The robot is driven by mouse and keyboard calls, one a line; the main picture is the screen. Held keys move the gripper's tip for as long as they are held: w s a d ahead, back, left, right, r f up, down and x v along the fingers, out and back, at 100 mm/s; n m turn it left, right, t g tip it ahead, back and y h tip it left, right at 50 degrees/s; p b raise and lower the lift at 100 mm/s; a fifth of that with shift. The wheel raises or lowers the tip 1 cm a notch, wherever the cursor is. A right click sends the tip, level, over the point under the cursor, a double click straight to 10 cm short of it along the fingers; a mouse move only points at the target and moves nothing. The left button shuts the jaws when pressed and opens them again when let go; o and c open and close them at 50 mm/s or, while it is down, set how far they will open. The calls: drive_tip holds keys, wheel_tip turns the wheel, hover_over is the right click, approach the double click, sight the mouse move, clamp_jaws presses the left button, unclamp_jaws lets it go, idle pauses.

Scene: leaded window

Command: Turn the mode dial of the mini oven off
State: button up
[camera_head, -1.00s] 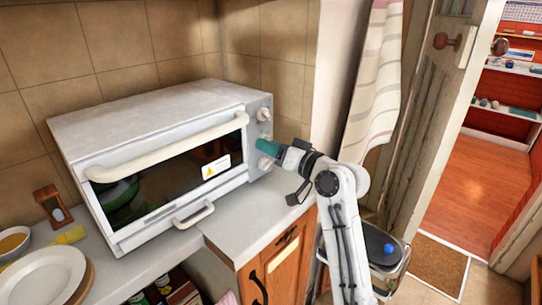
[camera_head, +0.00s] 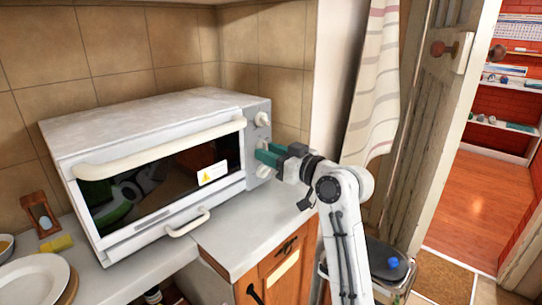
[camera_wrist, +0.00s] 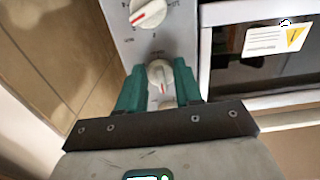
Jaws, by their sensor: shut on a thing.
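The white mini oven (camera_head: 150,115) stands on the counter with its door closed. Its right-hand panel carries a column of white dials. The lower dial (camera_head: 263,171) shows below my fingers. My gripper (camera_head: 265,153) is at the middle dial (camera_wrist: 160,74), its green fingers on either side of that dial and shut on it. The head view hides most of this dial behind the fingers. I cannot read which dial is the mode dial.
A warning label (camera_head: 212,173) is on the oven door, beside a long handle (camera_head: 160,146). A plate (camera_head: 35,278), a yellow sponge (camera_head: 57,243) and an hourglass (camera_head: 40,215) are at the left. The counter right of the oven (camera_head: 235,235) is clear.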

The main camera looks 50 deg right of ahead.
drive_tip(key=shift+f, duration=0.15)
drive_tip(key=o, duration=1)
drive_tip(key=s, duration=1)
drive_tip(key=shift+s+d, duration=0.15)
drive_tip(key=shift+s, duration=0.2)
